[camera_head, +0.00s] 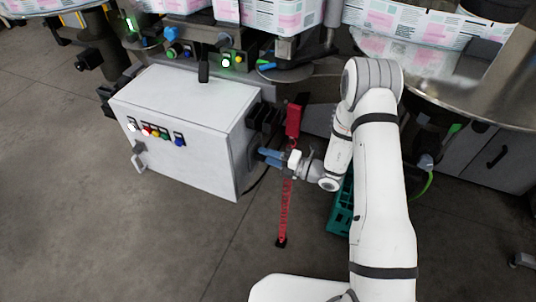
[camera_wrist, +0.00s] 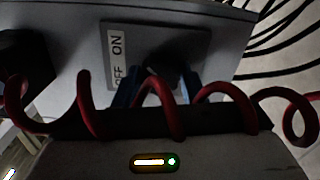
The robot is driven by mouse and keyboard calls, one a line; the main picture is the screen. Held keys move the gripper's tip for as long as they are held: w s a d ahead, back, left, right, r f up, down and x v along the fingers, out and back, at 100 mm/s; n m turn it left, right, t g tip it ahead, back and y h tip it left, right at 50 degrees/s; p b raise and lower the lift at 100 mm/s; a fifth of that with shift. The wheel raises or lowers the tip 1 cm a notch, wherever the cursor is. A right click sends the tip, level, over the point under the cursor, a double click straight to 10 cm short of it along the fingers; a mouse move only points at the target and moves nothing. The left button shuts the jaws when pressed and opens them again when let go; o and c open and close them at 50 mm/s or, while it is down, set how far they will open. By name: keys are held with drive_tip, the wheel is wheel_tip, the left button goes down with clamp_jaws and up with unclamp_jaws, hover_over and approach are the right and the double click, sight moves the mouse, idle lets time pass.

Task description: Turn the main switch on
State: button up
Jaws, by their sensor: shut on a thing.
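The main switch is on the right side of the white cabinet (camera_head: 185,120). In the wrist view it is a dark knob (camera_wrist: 168,72) on a grey plate (camera_wrist: 195,48), beside a white label (camera_wrist: 117,58) with OFF and ON. My gripper (camera_head: 263,155) reaches the cabinet side from the right. Its blue fingers lie on both sides of the knob in the wrist view (camera_wrist: 160,88), shut on it. Red coils and the gripper body cover part of the knob, so I cannot tell which way it points. The head view does not show the knob clearly.
A red object (camera_head: 294,118) and a red strap with lettering (camera_head: 285,210) hang close to my gripper. A red coiled cord (camera_wrist: 165,105) crosses the wrist view. A teal crate (camera_head: 342,207) stands behind my arm. The floor in front of the cabinet is clear.

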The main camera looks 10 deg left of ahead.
idle(0.3)
drive_tip(key=o, duration=1)
drive_tip(key=o, duration=0.5)
drive_tip(key=r, duration=0.3)
drive_tip(key=w+r, duration=0.1)
drive_tip(key=r, duration=0.3)
drive_tip(key=shift+w+a+p, duration=0.1)
drive_tip(key=shift+w+p, duration=0.1)
drive_tip(key=shift+p, duration=0.2)
drive_tip(key=s+r, duration=0.2)
drive_tip(key=r, duration=0.1)
drive_tip(key=shift+r, duration=0.15)
drive_tip(key=c, duration=0.5)
drive_tip(key=shift+w, duration=0.45)
drive_tip(key=shift+s, duration=0.1)
drive_tip(key=shift+c, duration=0.2)
